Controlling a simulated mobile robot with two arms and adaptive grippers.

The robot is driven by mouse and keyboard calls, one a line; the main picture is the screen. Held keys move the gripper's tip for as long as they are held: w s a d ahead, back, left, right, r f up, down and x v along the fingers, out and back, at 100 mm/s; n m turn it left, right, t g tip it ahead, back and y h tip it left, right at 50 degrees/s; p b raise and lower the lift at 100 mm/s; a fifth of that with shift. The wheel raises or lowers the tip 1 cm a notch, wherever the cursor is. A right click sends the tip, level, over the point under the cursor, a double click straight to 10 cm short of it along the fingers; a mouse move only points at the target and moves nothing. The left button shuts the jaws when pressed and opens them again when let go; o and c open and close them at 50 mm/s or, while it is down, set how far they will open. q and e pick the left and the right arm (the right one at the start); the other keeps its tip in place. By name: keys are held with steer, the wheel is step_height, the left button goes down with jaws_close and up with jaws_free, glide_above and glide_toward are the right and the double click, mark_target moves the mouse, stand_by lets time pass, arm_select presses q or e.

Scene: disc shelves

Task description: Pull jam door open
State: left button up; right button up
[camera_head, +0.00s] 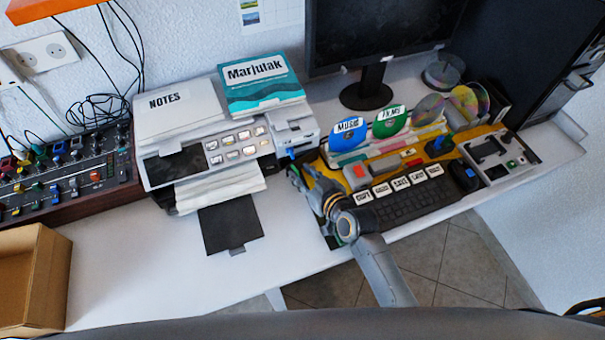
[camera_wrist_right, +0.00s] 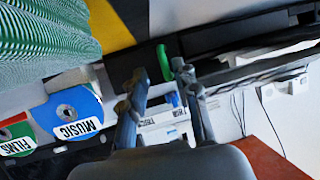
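The white printer (camera_head: 230,143) stands left of the middle of the desk in the head view. A small blue tab (camera_head: 291,153) shows at its right side; I cannot tell for sure whether it belongs to the jam door. A blue piece also shows beyond the fingers in the right wrist view (camera_wrist_right: 173,98). My right gripper (camera_head: 304,174) is just in front of and to the right of that tab, apart from it as far as I can see. In the right wrist view its fingers (camera_wrist_right: 158,76) are spread with nothing clearly between them. My left gripper is out of view.
A yellow desk organizer with discs (camera_head: 352,133) and a black keyboard (camera_head: 412,203) lies right of my arm. A dark flat panel (camera_head: 231,223) extends from the printer's front. A cardboard box (camera_head: 35,270) stands at left.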

steer(key=shift+s+r, duration=0.1)
steer(key=shift+s, duration=0.15)
steer(key=v, duration=1.1)
steer(key=shift+s+d+r, duration=0.1)
steer(key=shift+s+d, duration=0.05)
steer(key=shift+d, duration=0.1)
